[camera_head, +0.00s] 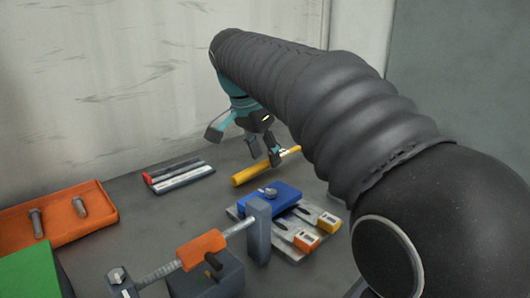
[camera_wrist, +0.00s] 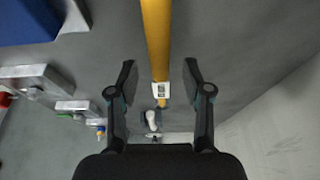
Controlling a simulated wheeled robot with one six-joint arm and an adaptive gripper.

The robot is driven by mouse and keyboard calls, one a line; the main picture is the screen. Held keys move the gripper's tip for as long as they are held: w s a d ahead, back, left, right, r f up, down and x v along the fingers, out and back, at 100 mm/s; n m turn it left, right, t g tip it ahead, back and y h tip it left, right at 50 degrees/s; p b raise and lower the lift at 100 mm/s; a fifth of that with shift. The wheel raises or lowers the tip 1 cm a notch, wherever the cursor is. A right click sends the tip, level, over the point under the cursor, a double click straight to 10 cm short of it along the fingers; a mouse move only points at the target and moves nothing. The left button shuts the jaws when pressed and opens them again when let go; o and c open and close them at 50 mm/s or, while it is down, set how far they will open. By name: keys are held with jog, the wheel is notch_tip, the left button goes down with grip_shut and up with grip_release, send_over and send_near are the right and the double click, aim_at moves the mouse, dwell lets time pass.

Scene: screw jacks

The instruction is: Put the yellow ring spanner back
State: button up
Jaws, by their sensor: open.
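The yellow ring spanner (camera_head: 252,173) lies on the grey bench near the back wall, partly hidden behind my gripper's finger in the head view. In the wrist view the yellow spanner (camera_wrist: 157,40) runs down from the top edge, with a white label near its lower part. My gripper (camera_head: 264,155) is open above the bench at the spanner. In the wrist view my gripper's fingers (camera_wrist: 160,82) stand apart on either side of it, with a gap at each side. The spanner's ring shape cannot be made out.
A blue block (camera_head: 271,197) sits on a grey holder (camera_head: 290,238) with orange and yellow labelled ends. A screw jack with an orange nut (camera_head: 201,249) stands in front. A grey rack (camera_head: 184,176), an orange tray (camera_head: 50,226) with bolts and a green block (camera_head: 30,275) are left.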

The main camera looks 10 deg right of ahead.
jog(key=p+v, duration=0.2)
jog(key=v, duration=1)
jog(key=shift+p, duration=0.3)
jog(key=shift+r, duration=0.1)
